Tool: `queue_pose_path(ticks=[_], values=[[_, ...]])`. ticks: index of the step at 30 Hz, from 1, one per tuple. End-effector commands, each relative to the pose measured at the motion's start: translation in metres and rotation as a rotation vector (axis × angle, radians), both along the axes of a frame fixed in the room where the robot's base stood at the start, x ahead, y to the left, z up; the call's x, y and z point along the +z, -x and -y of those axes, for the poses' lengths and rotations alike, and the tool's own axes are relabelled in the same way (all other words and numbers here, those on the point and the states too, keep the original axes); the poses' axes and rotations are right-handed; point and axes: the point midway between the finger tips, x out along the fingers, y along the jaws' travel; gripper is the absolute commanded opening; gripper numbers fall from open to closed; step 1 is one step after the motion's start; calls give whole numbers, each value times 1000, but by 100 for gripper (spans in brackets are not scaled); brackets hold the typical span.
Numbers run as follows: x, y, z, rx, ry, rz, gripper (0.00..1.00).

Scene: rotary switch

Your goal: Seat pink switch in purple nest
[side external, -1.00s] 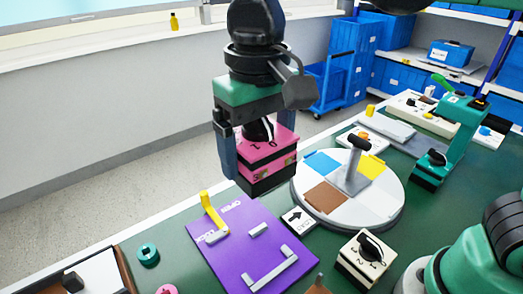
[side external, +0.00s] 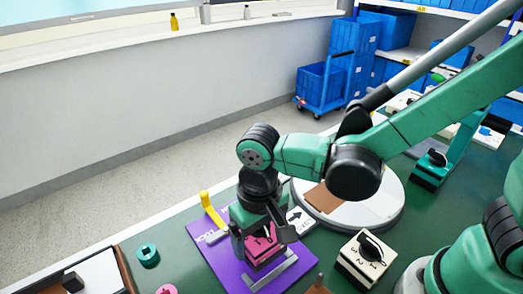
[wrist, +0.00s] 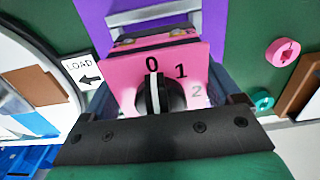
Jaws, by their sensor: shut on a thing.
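The pink switch (side external: 262,252) is between the two fingers of my gripper (side external: 260,256), which is shut on its sides. It is low over the purple nest (side external: 220,256), near the white corner bracket (side external: 280,270). Whether it touches the board I cannot tell. In the wrist view the pink switch (wrist: 125,65) shows a black knob, its white line near 0, and the marks 1 and 2. My gripper (wrist: 165,100) spans it there. A white bracket (wrist: 150,14) on the purple nest (wrist: 212,15) lies just beyond the switch. The underside of the switch is hidden.
A yellow lever (side external: 211,212) stands at the nest's left edge. A LOAD arrow card (side external: 300,218) and a white turntable (side external: 385,215) lie behind. A cream switch (side external: 362,258) stands to the right. A teal ring (side external: 148,254) and a pink ring (side external: 167,290) lie left.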

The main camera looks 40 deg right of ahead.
Motion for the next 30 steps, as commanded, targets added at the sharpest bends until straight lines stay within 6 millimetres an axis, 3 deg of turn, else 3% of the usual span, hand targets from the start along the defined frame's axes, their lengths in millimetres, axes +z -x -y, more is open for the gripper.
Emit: queue_pose_path(ticks=[6,17,18,19,30], values=[[-21,0,0,0,0,0,22],[-24,0,0,0,0,0,22],[-25,0,0,0,0,0,90],[-25,0,0,0,0,0,98],[-19,0,0,0,0,0,100]])
